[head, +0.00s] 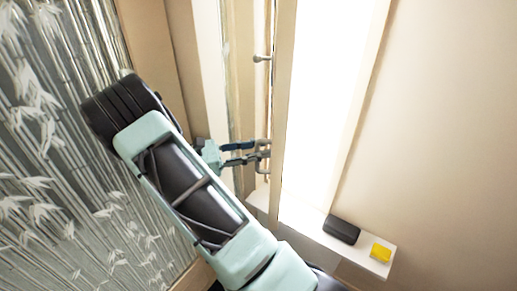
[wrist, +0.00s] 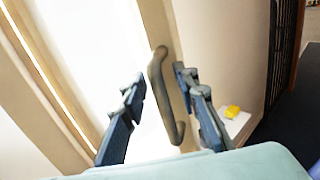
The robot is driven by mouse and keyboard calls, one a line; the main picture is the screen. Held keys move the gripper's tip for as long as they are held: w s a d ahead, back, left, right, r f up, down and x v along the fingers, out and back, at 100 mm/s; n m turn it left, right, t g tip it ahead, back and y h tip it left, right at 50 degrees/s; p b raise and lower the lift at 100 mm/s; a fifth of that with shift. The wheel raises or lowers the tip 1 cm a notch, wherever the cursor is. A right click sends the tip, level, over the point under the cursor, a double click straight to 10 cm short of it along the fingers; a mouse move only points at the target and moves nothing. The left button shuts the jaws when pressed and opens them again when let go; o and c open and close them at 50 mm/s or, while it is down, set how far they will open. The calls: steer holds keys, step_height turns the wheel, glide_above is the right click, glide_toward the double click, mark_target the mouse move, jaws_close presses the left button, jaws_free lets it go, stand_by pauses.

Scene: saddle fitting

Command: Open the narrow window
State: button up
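The narrow window shows in the head view as a tall bright pane (head: 325,90) with a cream frame edge (head: 283,80) on its left. In the wrist view, a grey bar handle (wrist: 160,85) stands on the window's frame (wrist: 156,22), right of the bright glass (wrist: 90,45). My gripper (head: 265,149) reaches the frame from the left in the head view. In the wrist view, my gripper (wrist: 160,76) is open, with one finger on each side of the handle. A gap shows between the handle and each finger. The handle is partly hidden by the fingers in the head view.
A small metal fitting (head: 262,58) sits higher on the frame. A white sill (head: 310,221) below carries a black case (head: 341,229) and a yellow block (head: 381,252). A bamboo-patterned panel (head: 60,150) stands at the left, close to my arm. A plain wall (head: 450,120) is at the right.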

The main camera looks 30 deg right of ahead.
steer(key=shift+r, duration=0.1)
step_height(320, 180, up, 10)
steer(key=shift+f, duration=0.1)
stand_by(0.5)
stand_by(0.4)
